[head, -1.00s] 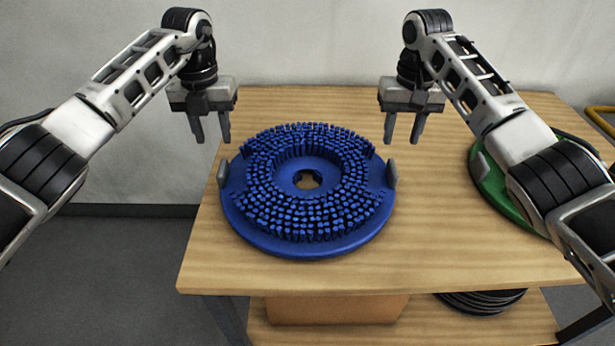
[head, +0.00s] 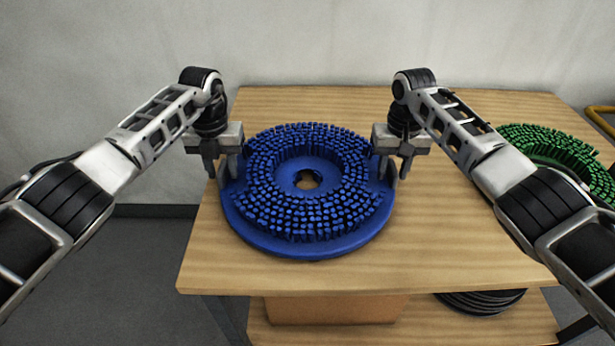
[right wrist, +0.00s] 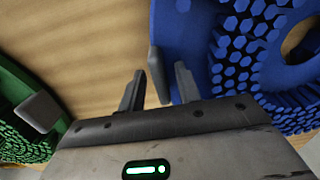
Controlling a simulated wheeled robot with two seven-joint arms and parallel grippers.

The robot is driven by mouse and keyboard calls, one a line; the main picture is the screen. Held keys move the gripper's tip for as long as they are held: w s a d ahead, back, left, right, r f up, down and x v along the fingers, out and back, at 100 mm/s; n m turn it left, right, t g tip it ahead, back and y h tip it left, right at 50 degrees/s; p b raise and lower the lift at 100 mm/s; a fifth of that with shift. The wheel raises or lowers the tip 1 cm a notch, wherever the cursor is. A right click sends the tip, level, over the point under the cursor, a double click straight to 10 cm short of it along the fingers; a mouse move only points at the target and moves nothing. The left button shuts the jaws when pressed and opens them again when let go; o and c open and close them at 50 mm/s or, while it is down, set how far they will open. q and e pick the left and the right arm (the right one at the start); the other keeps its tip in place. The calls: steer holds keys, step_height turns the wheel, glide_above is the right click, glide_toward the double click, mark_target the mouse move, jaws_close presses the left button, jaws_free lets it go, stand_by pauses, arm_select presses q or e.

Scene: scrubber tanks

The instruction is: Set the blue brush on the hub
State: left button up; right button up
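The blue brush (head: 308,212), a round disc with bristles up and a hole in its middle, lies on the wooden table. It also shows in the right wrist view (right wrist: 235,50). It has a grey grip tab on each side. My left gripper (head: 222,172) is open at the left tab, which its fingers largely hide. My right gripper (head: 394,172) is open at the right tab. In the right wrist view, that grey tab (right wrist: 157,72) stands between its two spread fingers, with gaps visible. I see no hub in these frames.
A green brush (head: 550,148) lies at the table's right, partly behind my right arm. The table (head: 450,250) is bare in front of and between the brushes. A lower shelf holds a brown box (head: 335,309) and stacked black discs (head: 480,301). A wall stands behind.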

arm_select(q)
jaws_close()
arm_select(e)
jaws_close()
arm_select(q)
steer(key=shift+w+r, duration=0.1)
steer(key=shift+r, duration=0.15)
arm_select(e)
steer(key=shift+w+r, duration=0.1)
steer(key=shift+r, duration=0.2)
